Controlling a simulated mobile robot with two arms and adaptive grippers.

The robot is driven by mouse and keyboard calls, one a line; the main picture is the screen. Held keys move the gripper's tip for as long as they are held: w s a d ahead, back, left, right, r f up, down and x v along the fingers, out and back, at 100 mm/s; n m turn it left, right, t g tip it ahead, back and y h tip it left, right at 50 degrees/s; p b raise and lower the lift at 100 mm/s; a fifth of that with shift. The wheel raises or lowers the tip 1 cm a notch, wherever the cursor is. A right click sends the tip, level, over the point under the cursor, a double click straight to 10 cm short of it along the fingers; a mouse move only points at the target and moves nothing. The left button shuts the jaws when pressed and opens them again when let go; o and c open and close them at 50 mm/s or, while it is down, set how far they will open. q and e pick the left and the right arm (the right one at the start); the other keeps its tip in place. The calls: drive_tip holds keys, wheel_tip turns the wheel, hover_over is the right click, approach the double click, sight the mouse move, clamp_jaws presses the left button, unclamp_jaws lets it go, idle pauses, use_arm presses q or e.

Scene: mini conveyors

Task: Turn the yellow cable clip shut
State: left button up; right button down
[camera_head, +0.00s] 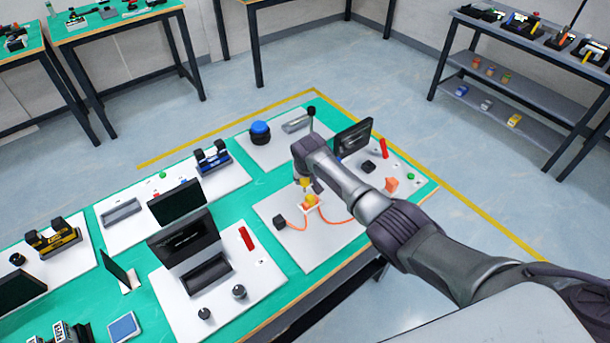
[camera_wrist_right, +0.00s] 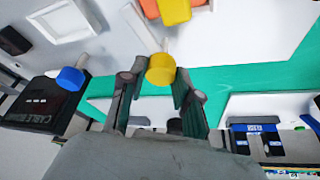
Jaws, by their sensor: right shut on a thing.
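The yellow cable clip (camera_head: 311,200) sits on a white board (camera_head: 290,255) on the green table, with an orange cable (camera_head: 333,219) running by it. My right gripper (camera_head: 305,184) is over the clip, pointing down. In the right wrist view my right gripper (camera_wrist_right: 157,80) has its fingers on both sides of a rounded yellow part (camera_wrist_right: 160,70), shut on it. A second yellow part (camera_wrist_right: 174,10) shows beyond it, beside orange at the top edge. The clip's exact turn is too small to tell. My left gripper is not in view.
A black block (camera_head: 280,222) stands at the cable's left end. A dark upright screen (camera_head: 353,137) and a red piece (camera_head: 384,148) stand behind my right forearm. A blue knob (camera_head: 260,130) is on the board behind. Another board with a black panel (camera_head: 183,240) lies left.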

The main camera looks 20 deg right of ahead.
drive_tip(key=shift+a+m, duration=0.1)
drive_tip(key=shift+m, duration=0.5)
drive_tip(key=shift+h, duration=0.3)
drive_tip(key=c, duration=0.8)
unclamp_jaws()
drive_tip(key=shift+c, duration=0.2)
drive_tip(key=v, duration=1.2)
drive_tip(key=shift+w, duration=0.15)
